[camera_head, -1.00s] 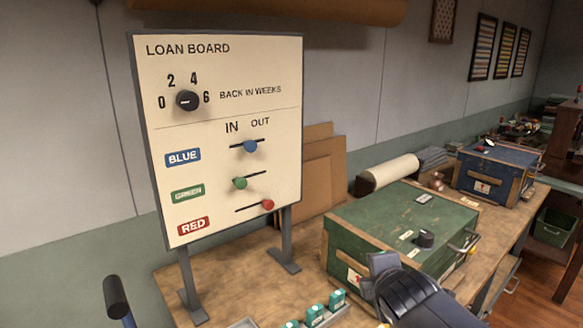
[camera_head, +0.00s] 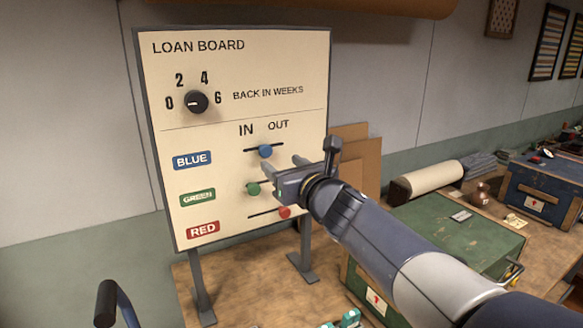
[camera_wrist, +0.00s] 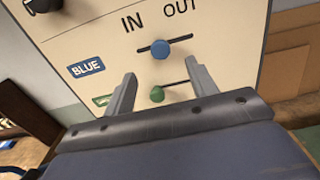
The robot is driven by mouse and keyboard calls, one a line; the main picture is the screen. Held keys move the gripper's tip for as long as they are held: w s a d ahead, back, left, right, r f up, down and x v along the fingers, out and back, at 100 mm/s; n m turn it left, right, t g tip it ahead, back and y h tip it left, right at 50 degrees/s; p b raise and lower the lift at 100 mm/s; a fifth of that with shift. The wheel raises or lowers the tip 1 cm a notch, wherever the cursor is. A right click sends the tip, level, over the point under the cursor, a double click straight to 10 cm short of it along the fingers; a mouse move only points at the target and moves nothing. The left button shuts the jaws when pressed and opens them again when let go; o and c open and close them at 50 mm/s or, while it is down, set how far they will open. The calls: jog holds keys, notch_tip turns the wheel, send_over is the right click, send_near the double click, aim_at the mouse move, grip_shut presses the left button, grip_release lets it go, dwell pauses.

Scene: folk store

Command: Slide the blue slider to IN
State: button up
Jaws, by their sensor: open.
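The blue slider (camera_head: 265,151) is a round blue knob on a short dark slot in the BLUE row of the loan board (camera_head: 230,75). It stands near the middle of its slot, below and between the printed words IN and OUT. It also shows in the wrist view (camera_wrist: 160,49), just beyond the fingertips. My gripper (camera_head: 282,165) is in front of the board, a little below the blue slider. Its jaws (camera_wrist: 160,68) are open with nothing held, and the blue knob lines up with the gap between them. I cannot tell the exact distance to the board.
The green slider (camera_head: 253,188) and red slider (camera_head: 284,212) sit below, close to my gripper. A black dial (camera_head: 197,102) is above. A green chest (camera_head: 455,225) and a blue chest (camera_head: 540,190) stand on the bench to the right.

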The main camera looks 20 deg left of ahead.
aim_at(267, 152)
jog(key=p+x, duration=0.3)
jog(key=x, duration=0.5)
jog(key=shift+a+r, duration=0.1)
jog(key=shift+w, duration=0.1)
jog(key=shift+a, duration=0.1)
jog(key=c, duration=0.8)
jog(key=shift+o, duration=0.2)
